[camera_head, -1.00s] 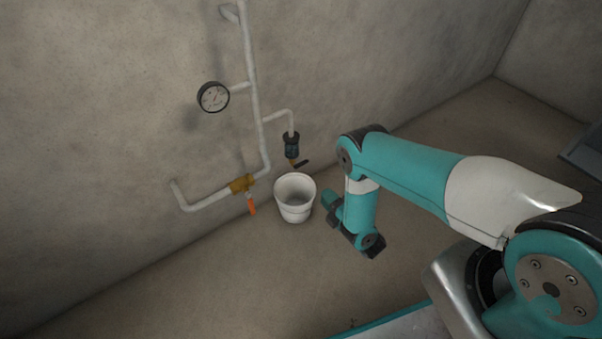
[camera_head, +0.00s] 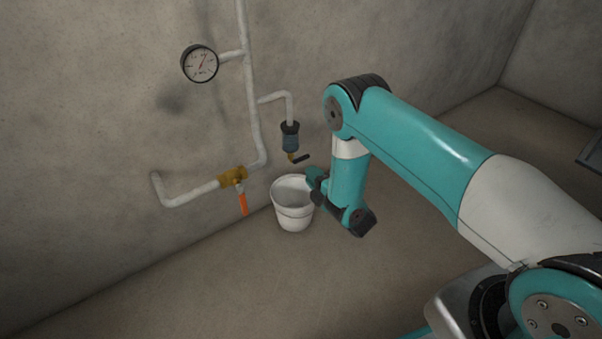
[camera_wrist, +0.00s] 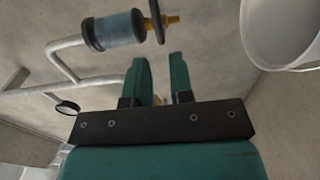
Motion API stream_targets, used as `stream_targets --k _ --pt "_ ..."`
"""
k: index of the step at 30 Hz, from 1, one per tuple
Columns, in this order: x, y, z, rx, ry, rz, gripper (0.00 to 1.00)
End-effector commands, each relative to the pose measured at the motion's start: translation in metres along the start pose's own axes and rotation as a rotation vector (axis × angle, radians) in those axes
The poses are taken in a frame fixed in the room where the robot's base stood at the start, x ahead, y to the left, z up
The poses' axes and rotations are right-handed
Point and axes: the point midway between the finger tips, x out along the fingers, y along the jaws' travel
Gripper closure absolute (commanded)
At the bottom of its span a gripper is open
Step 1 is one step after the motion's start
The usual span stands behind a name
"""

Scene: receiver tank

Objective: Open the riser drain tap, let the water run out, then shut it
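A small brass tap (camera_head: 291,157) with a dark lever (camera_head: 302,158) hangs under a blue-grey bowl (camera_head: 290,138) on the riser branch, above and behind the white bucket (camera_head: 293,218). The lever points right, roughly level. No water shows at the outlet. In the wrist view the brass tap (camera_wrist: 171,20), its dark lever (camera_wrist: 157,22) and the bowl (camera_wrist: 120,29) are just beyond my gripper (camera_wrist: 160,60). Its two teal fingers are apart with nothing between them and do not touch the tap. In the head view my gripper (camera_head: 315,180) is partly hidden, beside the bucket's rim.
An orange-handled brass valve (camera_head: 232,177) sits on the lower pipe at left, its handle hanging down. A round gauge (camera_head: 199,63) is on the upper riser. The concrete wall stands close behind the pipes. The floor (camera_head: 180,280) in front is clear.

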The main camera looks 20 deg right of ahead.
Motion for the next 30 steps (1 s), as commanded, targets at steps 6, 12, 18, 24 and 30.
stream_targets --k 6,12,18,24,30 --pt "0.04 -0.005 -0.001 -0.002 0.006 -0.003 0.79" --pt "0.054 -0.004 -0.001 -0.002 0.007 -0.004 0.79" --pt "0.06 -0.001 0.0 0.0 0.002 0.001 0.79" --pt "0.061 0.0 0.0 0.001 0.0 0.001 0.79" --pt "0.061 0.0 0.0 0.001 0.0 0.001 0.95"
